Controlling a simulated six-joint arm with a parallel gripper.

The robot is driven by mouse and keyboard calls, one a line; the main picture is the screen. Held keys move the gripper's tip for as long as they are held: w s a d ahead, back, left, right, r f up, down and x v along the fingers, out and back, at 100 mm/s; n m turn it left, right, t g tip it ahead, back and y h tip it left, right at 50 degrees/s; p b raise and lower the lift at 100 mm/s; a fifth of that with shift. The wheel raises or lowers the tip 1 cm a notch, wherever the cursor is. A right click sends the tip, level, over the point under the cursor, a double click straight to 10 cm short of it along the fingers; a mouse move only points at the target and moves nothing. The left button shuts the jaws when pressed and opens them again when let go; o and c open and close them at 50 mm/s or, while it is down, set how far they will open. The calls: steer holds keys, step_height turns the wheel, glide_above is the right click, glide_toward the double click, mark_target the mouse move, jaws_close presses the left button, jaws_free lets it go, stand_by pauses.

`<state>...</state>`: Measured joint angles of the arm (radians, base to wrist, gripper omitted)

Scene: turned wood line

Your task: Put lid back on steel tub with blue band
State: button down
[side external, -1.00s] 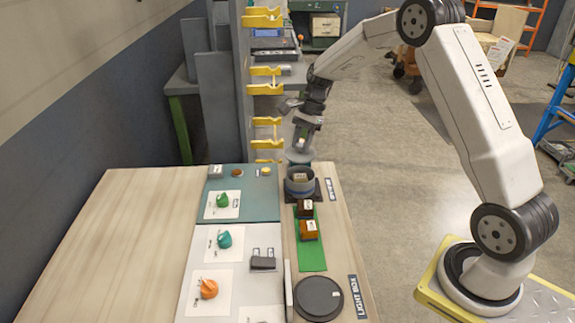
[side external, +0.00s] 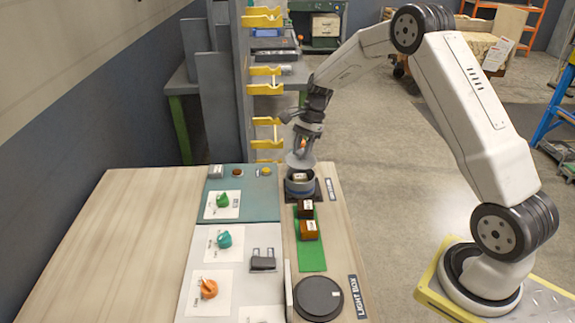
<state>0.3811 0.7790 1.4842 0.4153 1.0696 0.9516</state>
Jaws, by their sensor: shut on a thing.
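The steel tub with the blue band (side external: 300,187) stands on a dark square base near the far right part of the table. A small pale-labelled thing shows inside its open top. The round grey lid (side external: 299,160) is held tilted above the tub, apart from the rim as far as I can see. My gripper (side external: 302,146) points down and is shut on the lid near its top. The exact grip on the lid is too small to make out.
Two brown blocks (side external: 308,229) stand on a green strip (side external: 313,258) in front of the tub. A dark round disc (side external: 318,298) lies nearer. Left are a teal mat (side external: 262,207) and white board (side external: 205,245) with small turned pieces. The left wooden tabletop (side external: 115,240) is clear.

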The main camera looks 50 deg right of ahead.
mark_target(302, 162)
steer(key=shift+f, duration=1.85)
steer(key=shift+f, duration=0.2)
stand_by(1.0)
jaws_free()
stand_by(0.4)
steer(key=shift+r, duration=0.2)
steer(key=shift+r, duration=3.3)
steer(key=shift+c, duration=0.2)
